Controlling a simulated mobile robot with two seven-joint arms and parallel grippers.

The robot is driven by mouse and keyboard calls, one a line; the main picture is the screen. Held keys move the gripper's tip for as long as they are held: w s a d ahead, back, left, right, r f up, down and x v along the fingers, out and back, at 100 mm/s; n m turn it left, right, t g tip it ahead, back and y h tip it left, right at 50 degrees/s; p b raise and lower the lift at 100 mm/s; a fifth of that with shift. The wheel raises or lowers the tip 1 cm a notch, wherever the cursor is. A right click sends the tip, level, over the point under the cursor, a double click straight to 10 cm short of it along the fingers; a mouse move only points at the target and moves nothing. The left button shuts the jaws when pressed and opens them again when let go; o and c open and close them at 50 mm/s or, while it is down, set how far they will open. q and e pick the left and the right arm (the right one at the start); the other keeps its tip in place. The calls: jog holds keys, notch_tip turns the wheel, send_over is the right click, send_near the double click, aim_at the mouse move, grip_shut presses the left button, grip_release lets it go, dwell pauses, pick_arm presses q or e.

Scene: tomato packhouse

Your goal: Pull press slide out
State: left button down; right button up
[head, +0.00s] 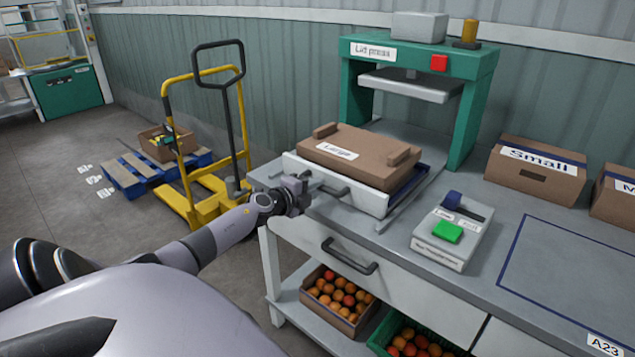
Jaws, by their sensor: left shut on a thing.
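The press slide (300,168) is a tray with a white front panel and a dark blue side, on the grey bench. It sits forward of the green lid press (480,105), near the bench's front edge. A closed brown box labelled "Large" (385,165) lies on it. My left gripper (305,184) is shut on the left end of the slide's dark bar handle (335,191). The fingertips are small here and partly hidden by the wrist. The press plate (410,85) is raised, with open space under it. My right gripper is not in view.
A control box with a green button (447,232) stands right of the slide. A "Small" carton (535,172) is at the back right. Below the bench top are a drawer handle (349,260) and tomato crates (340,318). A yellow pallet truck (205,205) stands at left.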

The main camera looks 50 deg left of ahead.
pick_arm(q)
jog(key=shift+s, duration=0.6)
jog(key=c, duration=1.1)
grip_release()
jog(key=shift+o, duration=0.2)
jog(key=p+v, duration=0.2)
jog(key=v, duration=0.5)
